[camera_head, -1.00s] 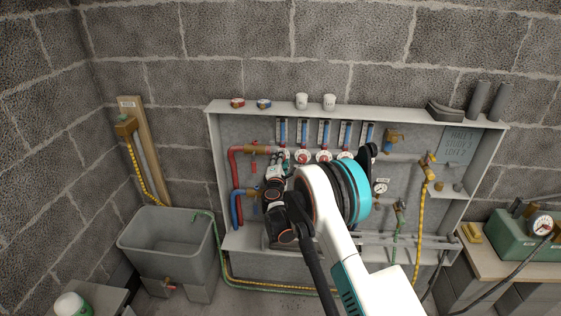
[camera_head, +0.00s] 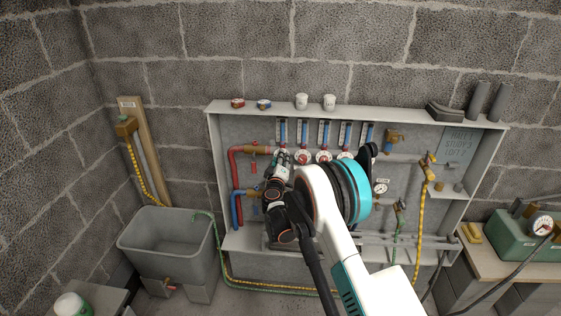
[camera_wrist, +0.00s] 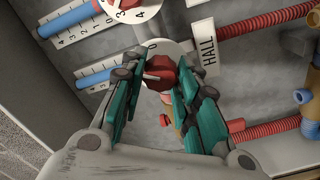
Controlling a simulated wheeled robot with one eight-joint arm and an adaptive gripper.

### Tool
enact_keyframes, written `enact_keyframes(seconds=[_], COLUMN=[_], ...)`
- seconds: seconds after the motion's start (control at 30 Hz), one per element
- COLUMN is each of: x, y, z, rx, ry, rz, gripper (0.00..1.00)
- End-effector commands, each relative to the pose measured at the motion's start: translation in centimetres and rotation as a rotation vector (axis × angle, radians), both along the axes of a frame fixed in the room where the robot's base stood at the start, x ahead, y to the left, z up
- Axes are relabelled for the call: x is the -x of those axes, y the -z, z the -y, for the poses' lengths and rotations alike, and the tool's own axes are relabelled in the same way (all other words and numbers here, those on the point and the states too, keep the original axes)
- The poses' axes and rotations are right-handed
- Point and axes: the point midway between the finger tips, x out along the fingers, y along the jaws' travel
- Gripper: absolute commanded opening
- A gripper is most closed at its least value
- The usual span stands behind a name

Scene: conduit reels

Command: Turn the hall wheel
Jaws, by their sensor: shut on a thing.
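The hall wheel (camera_wrist: 160,72) is a red knob on a white round dial, seen in the wrist view beside a white label (camera_wrist: 203,47) reading HALL. My gripper (camera_wrist: 156,75) has its teal-lined fingers on both sides of the red knob, shut on it. The dial's lower part is hidden by the fingers. In the head view my gripper (camera_head: 281,158) is at the left end of the row of dials and covers the hall wheel there.
Other red wheels with white dials (camera_head: 324,157) stand close to the right, under blue gauges (camera_head: 304,131). A grey tub (camera_head: 168,248) stands left of the cabinet.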

Motion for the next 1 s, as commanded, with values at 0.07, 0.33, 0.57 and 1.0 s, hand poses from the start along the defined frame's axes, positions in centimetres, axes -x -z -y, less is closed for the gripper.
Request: enact_keyframes(seconds=[0.07,0.33,0.57,1.0], x=[0.06,0.07,0.08,0.08], y=[0.14,0.14,0.16,0.16], z=[0.09,0.11,0.11,0.11], rx=[-0.053,-0.177,-0.217,-0.222], ry=[0.002,0.002,0.002,0.002], rz=[0.001,0.005,0.007,0.006], gripper=[0.05,0.05,0.05,0.36])
